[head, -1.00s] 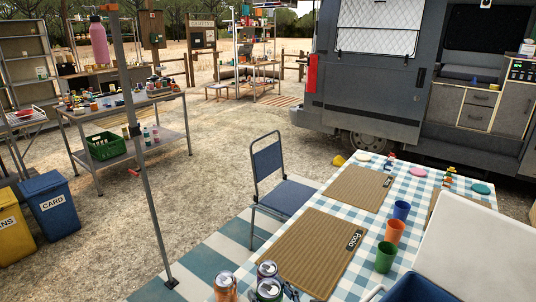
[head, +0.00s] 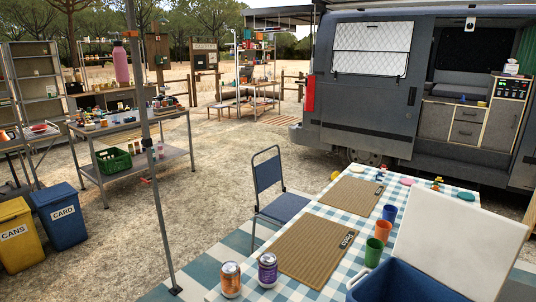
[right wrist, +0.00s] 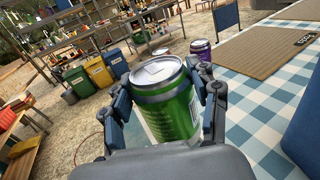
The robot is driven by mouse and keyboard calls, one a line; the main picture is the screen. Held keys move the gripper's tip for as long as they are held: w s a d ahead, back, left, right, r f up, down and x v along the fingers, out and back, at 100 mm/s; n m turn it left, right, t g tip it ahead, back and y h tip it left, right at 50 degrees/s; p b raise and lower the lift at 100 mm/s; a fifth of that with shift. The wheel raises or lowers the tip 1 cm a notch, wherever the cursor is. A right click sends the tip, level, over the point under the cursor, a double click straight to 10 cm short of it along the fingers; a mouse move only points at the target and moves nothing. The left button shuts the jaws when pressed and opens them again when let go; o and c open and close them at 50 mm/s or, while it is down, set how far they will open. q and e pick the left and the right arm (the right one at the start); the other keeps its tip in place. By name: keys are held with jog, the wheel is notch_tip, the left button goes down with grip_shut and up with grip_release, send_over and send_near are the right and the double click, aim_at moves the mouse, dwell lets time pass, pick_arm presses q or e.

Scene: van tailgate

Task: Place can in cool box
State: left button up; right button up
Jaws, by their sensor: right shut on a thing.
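My right gripper (right wrist: 168,98) is shut around a green can (right wrist: 170,112) with a silver top in the right wrist view. The can is upright or nearly so, its lower part hidden by the gripper. The blue cool box (head: 378,290) stands open at the lower right of the head view, its white lid (head: 455,245) raised; its inside is mostly cut off. A blue side, likely the cool box (right wrist: 305,125), shows at the right wrist view's right edge. The head view shows neither gripper.
An orange can (head: 231,280) and a purple can (head: 267,270) stand at the near end of the checked table (head: 340,273). A blue chair (head: 282,207) stands left of the table.

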pick_arm(q)
jog(key=shift+s, duration=0.5)
pick_arm(e)
jog(key=s+d+r+m+t+h, duration=0.1)
jog(key=s+d+r+m+h, duration=0.1)
jog(key=s+d+h, duration=0.2)
jog(key=s+d+r+m+h, duration=0.2)
jog(key=s+d+m+h, duration=0.1)
jog(key=s+d, duration=0.6)
jog(key=shift+s+d+t+h, duration=0.3)
jog(key=shift+d+t+h, duration=0.1)
jog(key=shift+d, duration=0.75)
jog(key=shift+r, duration=0.1)
